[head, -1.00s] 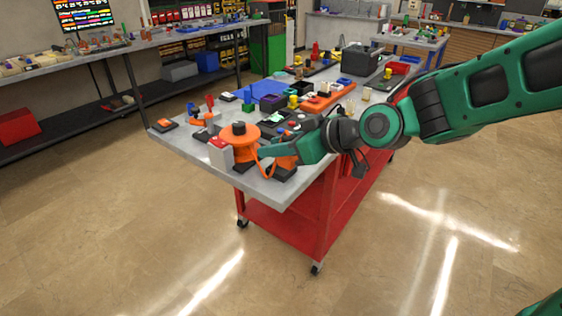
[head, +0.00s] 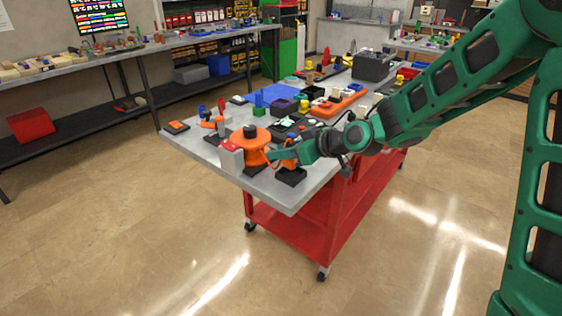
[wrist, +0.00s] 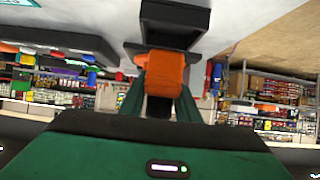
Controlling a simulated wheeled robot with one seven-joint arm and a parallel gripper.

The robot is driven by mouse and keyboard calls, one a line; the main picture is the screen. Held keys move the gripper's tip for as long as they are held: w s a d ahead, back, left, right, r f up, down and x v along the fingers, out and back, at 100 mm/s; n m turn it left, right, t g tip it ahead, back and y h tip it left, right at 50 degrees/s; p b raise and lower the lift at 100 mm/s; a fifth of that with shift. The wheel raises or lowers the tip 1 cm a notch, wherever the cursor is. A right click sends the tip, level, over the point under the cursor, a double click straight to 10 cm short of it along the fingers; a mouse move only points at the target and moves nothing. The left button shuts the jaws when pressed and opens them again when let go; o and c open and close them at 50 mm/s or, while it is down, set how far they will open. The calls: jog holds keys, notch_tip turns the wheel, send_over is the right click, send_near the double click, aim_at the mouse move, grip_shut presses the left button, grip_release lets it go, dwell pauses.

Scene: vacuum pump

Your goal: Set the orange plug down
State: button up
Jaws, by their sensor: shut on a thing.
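The orange plug (wrist: 165,72) shows in the wrist view between the two green fingers of my gripper (wrist: 160,97), which is shut on it. A black block with a raised holder (wrist: 174,22) lies just beyond the plug. I cannot tell whether plug and block touch. In the head view my gripper (head: 278,155) is low over the near end of the grey tabletop (head: 290,200), beside the orange round pump body (head: 254,150). The black block (head: 292,177) sits under the gripper there. The plug is mostly hidden by my gripper in the head view.
A grey box with a red top (head: 231,157) stands against the pump's left side. Small parts, a blue mat (head: 283,93) and an orange tray (head: 340,103) lie farther back. The tabletop's front corner is clear.

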jog(key=shift+f, duration=1.65)
jog(key=shift+f, duration=0.15)
jog(key=o, duration=1.1)
jog(key=shift+c, duration=0.2)
jog(key=shift+s+d+r, duration=0.1)
jog(key=shift+d+r, duration=0.05)
jog(key=shift+r, duration=0.1)
jog(key=v, duration=1.1)
jog(key=shift+s+d+r, duration=0.15)
jog(key=shift+d, duration=0.1)
